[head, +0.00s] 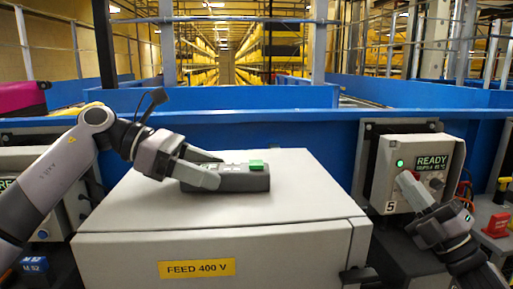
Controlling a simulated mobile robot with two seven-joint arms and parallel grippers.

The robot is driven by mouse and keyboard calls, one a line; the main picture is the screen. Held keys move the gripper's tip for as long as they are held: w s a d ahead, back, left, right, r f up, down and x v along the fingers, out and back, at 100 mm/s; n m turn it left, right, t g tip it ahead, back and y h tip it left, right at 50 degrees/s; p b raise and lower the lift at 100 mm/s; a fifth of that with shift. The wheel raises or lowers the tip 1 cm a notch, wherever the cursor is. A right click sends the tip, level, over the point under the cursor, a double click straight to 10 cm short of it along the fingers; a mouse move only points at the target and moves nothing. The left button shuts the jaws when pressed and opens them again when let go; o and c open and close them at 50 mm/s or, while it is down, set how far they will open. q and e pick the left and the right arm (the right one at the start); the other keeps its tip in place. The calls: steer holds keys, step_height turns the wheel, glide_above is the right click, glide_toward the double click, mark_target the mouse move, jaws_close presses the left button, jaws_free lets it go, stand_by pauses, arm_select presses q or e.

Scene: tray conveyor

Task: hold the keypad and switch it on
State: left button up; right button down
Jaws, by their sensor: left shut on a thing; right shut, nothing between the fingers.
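The keypad (245,182) is a dark grey block with a bright green part on its right end and small light keys further left. It appears to rest on the light grey cabinet top. My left gripper (219,170) is shut on the keypad's left part, its light fingers hiding some of the keys. My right gripper (404,177) is shut and empty at the right, in front of the grey control box (390,155). Its fingertips are just below a lit green lamp (400,163); I cannot tell whether they touch the box.
The cabinet (130,250) carries a yellow "FEED 400 V" label and has clear space on top. The control box has a "READY" display (432,162) and a "5" mark. A red switch block (497,225) stands far right. A blue conveyor wall (290,135) runs behind.

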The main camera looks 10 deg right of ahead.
steer(key=s+a+r+n+g+y, duration=0.1)
steer(key=a+r+n+g+y, duration=0.5)
steer(key=a+n+g, duration=0.6)
steer(key=s+a+r+n+g+y, duration=0.1)
steer(key=a+r+n+g+y, duration=0.6)
steer(key=n, duration=0.8)
steer(key=s+a+f+n+g+h, duration=0.1)
steer(key=s+a+n+g+h, duration=0.1)
steer(key=a+n+h, duration=0.65)
steer(key=s+a+n+g+h, duration=0.2)
steer(key=s+a+n+h, duration=0.1)
steer(key=a+n+h, duration=0.5)
steer(key=w+d+r+n+t+h, duration=0.1)
steer(key=d+r+n+t+h, duration=0.3)
steer(key=d+r+t+h, duration=0.2)
step_height(320, 180, up, 2)
steer(key=t+h, duration=0.1)
steer(key=h, duration=0.2)
steer(key=shift+d+r+t, duration=0.2)
steer(key=shift+r+t, duration=0.05)
steer(key=shift+t, duration=0.15)
steer(key=shift+w, duration=0.1)
